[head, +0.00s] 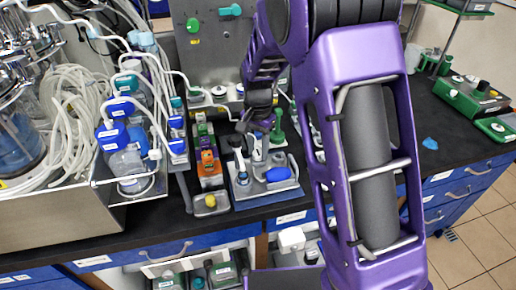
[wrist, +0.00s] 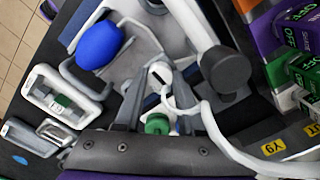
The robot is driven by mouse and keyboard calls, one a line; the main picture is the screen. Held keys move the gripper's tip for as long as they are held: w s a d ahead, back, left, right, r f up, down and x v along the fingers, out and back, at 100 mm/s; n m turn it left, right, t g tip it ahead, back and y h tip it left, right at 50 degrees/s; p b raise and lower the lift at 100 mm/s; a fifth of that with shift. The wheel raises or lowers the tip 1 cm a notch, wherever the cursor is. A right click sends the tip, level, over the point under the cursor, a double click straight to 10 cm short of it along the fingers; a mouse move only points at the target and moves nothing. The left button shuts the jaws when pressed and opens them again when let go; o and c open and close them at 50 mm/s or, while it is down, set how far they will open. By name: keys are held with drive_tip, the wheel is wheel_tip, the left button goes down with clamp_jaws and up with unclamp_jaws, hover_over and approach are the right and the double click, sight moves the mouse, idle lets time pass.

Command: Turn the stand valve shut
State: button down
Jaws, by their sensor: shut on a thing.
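In the wrist view the two grey fingers of my gripper (wrist: 160,98) close around a small white piece with a dark slot (wrist: 160,72), which seems to be the stand valve. A green round part (wrist: 157,124) shows close to the fingers. In the head view my gripper (head: 257,122) reaches down over a blue-based stand (head: 243,196) on the dark bench. A white post (head: 257,148) rises under the gripper. The fingertips and the valve are too small or hidden there to show the valve's angle.
A blue bulb (wrist: 99,45) is close beside the gripper, and a dark round knob (wrist: 226,68) stands on the other side. A white tube (wrist: 215,130) loops near the fingers. Coloured boxes (head: 210,168) stand left of the stand. The bench to the right (head: 440,145) is mostly clear.

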sight(258, 152)
drive_tip(key=c, duration=0.5)
unclamp_jaws()
drive_tip(key=shift+r, duration=0.1)
wheel_tip(258, 152, up, 17)
drive_tip(key=p, duration=0.2)
drive_tip(key=shift+r, duration=0.15)
